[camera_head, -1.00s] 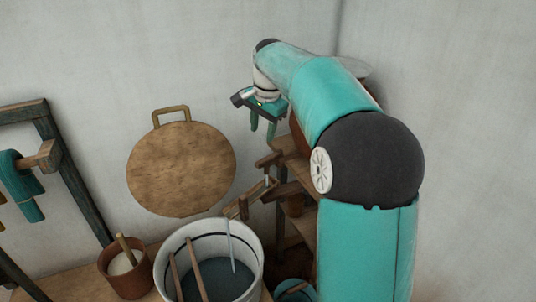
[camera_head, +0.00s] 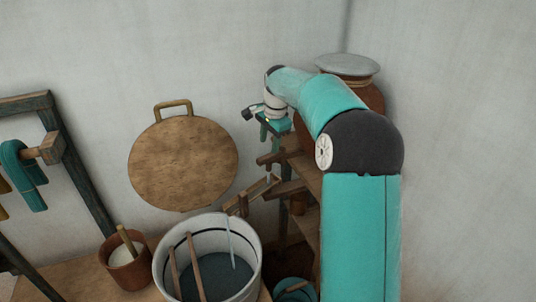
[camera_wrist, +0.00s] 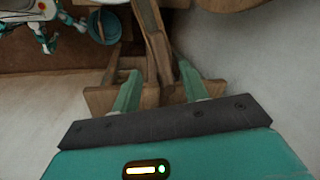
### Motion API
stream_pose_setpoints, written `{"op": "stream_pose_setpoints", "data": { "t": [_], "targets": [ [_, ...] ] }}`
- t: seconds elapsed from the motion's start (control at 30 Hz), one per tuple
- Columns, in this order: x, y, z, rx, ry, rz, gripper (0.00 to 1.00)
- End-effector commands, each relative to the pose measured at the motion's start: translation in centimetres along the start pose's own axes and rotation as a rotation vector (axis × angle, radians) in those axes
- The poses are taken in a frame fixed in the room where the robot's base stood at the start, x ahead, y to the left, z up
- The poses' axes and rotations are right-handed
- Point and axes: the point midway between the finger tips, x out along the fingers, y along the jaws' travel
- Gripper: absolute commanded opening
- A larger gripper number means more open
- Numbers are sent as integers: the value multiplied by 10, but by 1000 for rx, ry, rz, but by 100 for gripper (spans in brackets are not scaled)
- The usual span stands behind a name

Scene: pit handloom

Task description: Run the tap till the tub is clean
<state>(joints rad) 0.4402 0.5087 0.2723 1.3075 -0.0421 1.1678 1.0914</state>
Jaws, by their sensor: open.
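The white tub (camera_head: 205,231) with a dark band stands low in the head view. It holds dark grey-blue liquid (camera_head: 222,279), and two wooden sticks lean in it. A thin pale water stream (camera_head: 229,240) falls into it from the end of a wooden spout (camera_head: 237,205). My gripper (camera_head: 268,133) is above and to the right of the spout, pointing down, open and empty. The wrist view shows my gripper's green fingers (camera_wrist: 160,82) apart, with wooden bars (camera_wrist: 155,45) beyond and between them. I cannot tell which wooden piece is the tap's handle.
A large clay jar (camera_head: 365,92) with a grey lid stands behind my arm, by wooden shelving (camera_head: 308,172). A round wooden lid (camera_head: 183,165) is against the wall. A brown pot (camera_head: 127,276) stands left of the tub, and a teal bucket (camera_head: 293,287) right.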

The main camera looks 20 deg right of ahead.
Motion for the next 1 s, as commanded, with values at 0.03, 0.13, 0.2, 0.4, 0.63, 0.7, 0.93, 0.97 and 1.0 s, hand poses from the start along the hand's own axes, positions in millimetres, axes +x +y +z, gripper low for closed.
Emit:
{"op": "stream_pose_setpoints", "data": {
  "t": [0.03, 0.13, 0.2, 0.4, 0.63, 0.7, 0.93, 0.97, 1.0],
  "targets": [
    [11, 1, 0, 0, -3, 2, 44],
    [31, 1, -1, 1, -2, 3, 44],
    [42, 0, -1, 0, -1, 2, 44],
    [60, 0, -3, -1, 0, 0, 44],
    [62, 0, -3, -1, 1, 0, 44],
    [62, 0, -3, -1, 0, 0, 44],
    [62, 0, -3, -1, 0, 0, 0],
    [62, 0, -3, -1, 0, 0, 0],
    [62, 0, -3, -1, 0, 0, 0]
  ]
}}
